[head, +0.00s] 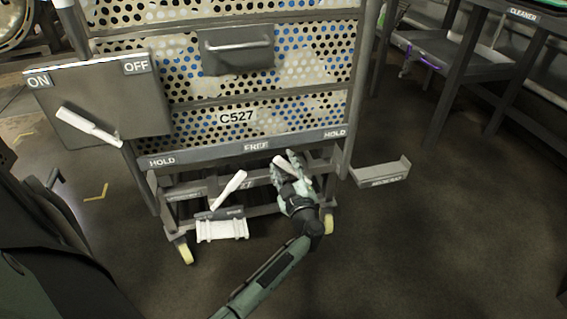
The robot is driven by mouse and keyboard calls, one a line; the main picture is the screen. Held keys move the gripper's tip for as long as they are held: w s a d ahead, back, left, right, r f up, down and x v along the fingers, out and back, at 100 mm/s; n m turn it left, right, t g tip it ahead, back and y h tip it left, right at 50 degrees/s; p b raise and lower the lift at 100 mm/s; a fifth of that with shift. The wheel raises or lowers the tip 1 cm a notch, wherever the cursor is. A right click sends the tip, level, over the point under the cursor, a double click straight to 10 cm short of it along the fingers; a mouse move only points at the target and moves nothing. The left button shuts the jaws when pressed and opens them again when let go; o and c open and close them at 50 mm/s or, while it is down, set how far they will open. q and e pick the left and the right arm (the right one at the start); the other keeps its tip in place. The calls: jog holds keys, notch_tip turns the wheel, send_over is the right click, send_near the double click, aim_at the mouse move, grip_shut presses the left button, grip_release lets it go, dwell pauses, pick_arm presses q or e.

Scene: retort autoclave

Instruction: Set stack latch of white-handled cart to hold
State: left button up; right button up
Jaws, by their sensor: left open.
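The cart (237,145) marked C527 has perforated sides with blue showing through. Along its lower edge runs a grey strip (190,153) lettered HOLD at both ends and FREE in the middle. Below the strip, a white lever (230,188) leans up to the right. Another white lever (284,169) is at my left gripper (287,163), below and right of the FREE lettering. My left gripper is open, its fingers up beside this lever; I cannot tell whether they touch it. My right gripper is not in view.
A grey ON/OFF panel (115,95) with a white lever (90,127) is at the left. A white ribbed piece (222,229) sits low under the cart. A labelled grey bracket (381,175) is to the right. Floor at the lower right is clear.

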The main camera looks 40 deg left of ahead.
pick_arm(q)
jog(key=shift+c, duration=0.2)
grip_shut()
dwell(0.4)
